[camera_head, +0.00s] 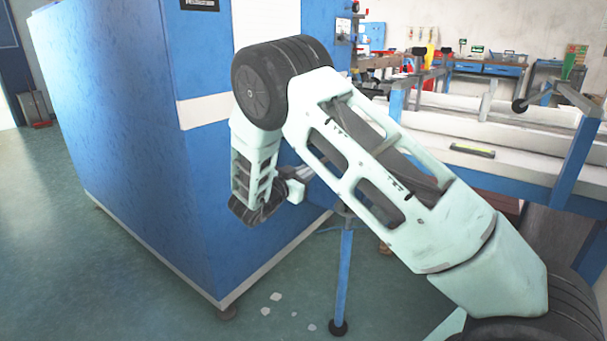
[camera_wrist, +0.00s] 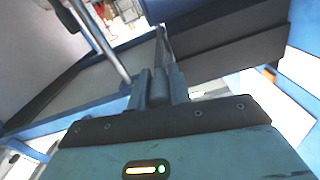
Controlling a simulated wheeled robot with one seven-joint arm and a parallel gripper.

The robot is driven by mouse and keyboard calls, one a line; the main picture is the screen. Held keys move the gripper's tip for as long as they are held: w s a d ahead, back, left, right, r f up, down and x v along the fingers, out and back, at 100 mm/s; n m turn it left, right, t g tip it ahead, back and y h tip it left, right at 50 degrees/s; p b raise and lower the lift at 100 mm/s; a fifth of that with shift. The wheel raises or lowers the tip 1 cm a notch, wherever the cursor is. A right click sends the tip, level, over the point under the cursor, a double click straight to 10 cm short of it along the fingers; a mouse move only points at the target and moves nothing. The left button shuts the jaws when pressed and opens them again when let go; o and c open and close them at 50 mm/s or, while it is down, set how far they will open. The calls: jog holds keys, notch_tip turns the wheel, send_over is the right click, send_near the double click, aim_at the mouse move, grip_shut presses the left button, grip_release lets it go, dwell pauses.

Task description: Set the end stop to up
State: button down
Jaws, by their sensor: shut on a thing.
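In the wrist view, my gripper (camera_wrist: 160,87) has its two fingers close together around a narrow grey piece. A thin grey metal bar (camera_wrist: 163,45) rises just beyond the fingertips; it seems to be the end stop, held between the fingers. How far up or down it is turned I cannot tell. In the head view, my gripper (camera_head: 302,174) is beside the right edge of the large blue machine, near the top of a blue support leg. My own arm covers most of that spot, so the end stop is hidden there.
The blue machine cabinet (camera_head: 120,120) fills the left. A blue support leg (camera_head: 344,270) stands below my gripper. A long pale bed (camera_head: 480,150) with blue frame parts runs to the right, with a small level (camera_head: 472,149) on it. The floor at the left is clear.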

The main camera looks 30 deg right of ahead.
notch_tip(320, 180, up, 4)
jog(key=p, duration=0.2)
jog(key=shift+f+p, duration=0.2)
jog(key=shift+p, duration=0.1)
jog(key=c, duration=1.3)
grip_release()
jog(key=shift+c, duration=0.2)
jog(key=shift+o, duration=0.2)
jog(key=shift+a, duration=0.15)
jog(key=shift+s+a, duration=0.15)
jog(key=shift+a, duration=0.15)
jog(key=p+v, duration=0.1)
jog(key=v, duration=1.5)
jog(key=shift+s+a, duration=0.15)
jog(key=shift+a, duration=0.15)
